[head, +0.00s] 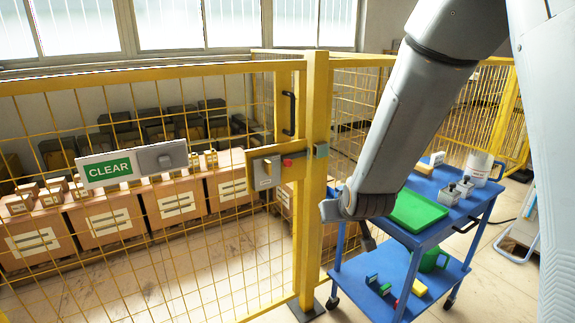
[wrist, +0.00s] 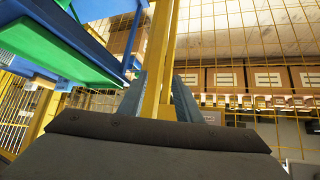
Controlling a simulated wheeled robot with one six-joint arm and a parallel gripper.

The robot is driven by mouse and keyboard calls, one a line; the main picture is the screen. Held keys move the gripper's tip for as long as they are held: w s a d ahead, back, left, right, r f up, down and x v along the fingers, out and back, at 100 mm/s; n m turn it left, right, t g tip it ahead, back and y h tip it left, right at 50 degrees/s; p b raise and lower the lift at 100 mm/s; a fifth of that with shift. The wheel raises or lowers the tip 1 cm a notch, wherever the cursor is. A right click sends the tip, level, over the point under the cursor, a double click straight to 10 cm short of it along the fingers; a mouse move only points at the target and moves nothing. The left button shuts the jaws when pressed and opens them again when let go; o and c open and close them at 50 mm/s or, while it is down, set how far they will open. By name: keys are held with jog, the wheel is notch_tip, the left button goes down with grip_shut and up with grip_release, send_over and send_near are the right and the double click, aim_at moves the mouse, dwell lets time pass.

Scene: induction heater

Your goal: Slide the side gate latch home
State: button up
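A grey-green block (head: 321,151) sits at the same height on the yellow post (head: 314,210). A gap shows between red piece and block. My gripper (wrist: 160,98) shows two separated fingers in the wrist view, with the yellow post visible between them; I cannot tell contact. The latch cannot be made out in the wrist view.
A blue cart (head: 408,238) with a green tray (head: 418,211) stands right of the post, close under my arm. A black gate handle (head: 289,113) is above the latch. A green "CLEAR" sign (head: 109,169) hangs left. Cardboard boxes (head: 110,222) stand behind the mesh.

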jog(key=w+a+r+n+t+y, duration=0.1)
jog(key=w+a+r+t, duration=0.15)
jog(key=w+a, duration=0.4)
jog(key=n+t+y+p, duration=0.1)
jog(key=t+y, duration=0.1)
jog(key=t, duration=0.4)
send_near(288, 165)
jog(key=x, duration=0.2)
jog(key=p+x, duration=0.1)
jog(key=x, duration=0.6)
jog(key=shift+w, duration=0.15)
grip_shut()
